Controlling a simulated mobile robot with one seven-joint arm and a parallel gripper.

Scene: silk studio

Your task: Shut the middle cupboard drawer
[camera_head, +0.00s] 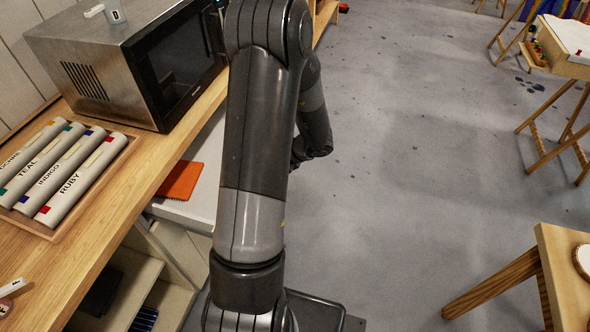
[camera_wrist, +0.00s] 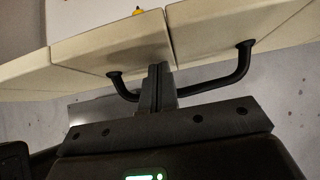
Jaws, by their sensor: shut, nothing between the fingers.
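A pulled-out drawer (camera_head: 207,160) shows below the wooden counter in the head view, partly hidden by my arm. Its inside is pale. In the wrist view a cream drawer front (camera_wrist: 100,52) crosses the upper part, with a black bar handle (camera_wrist: 243,66) on it. My gripper (camera_wrist: 157,72) is shut and empty. Its fingertips are at the drawer front, over the middle of the handle, which they hide. Whether they touch the front cannot be told. My gripper is out of sight in the head view.
An orange flat item (camera_head: 180,181) lies in the drawer. The counter (camera_head: 125,212) holds a microwave (camera_head: 130,60) and a tray of labelled tubes (camera_head: 80,180). Open shelves (camera_head: 135,275) are below. The grey floor (camera_head: 400,150) to the right is clear up to a wooden stool (camera_head: 565,275).

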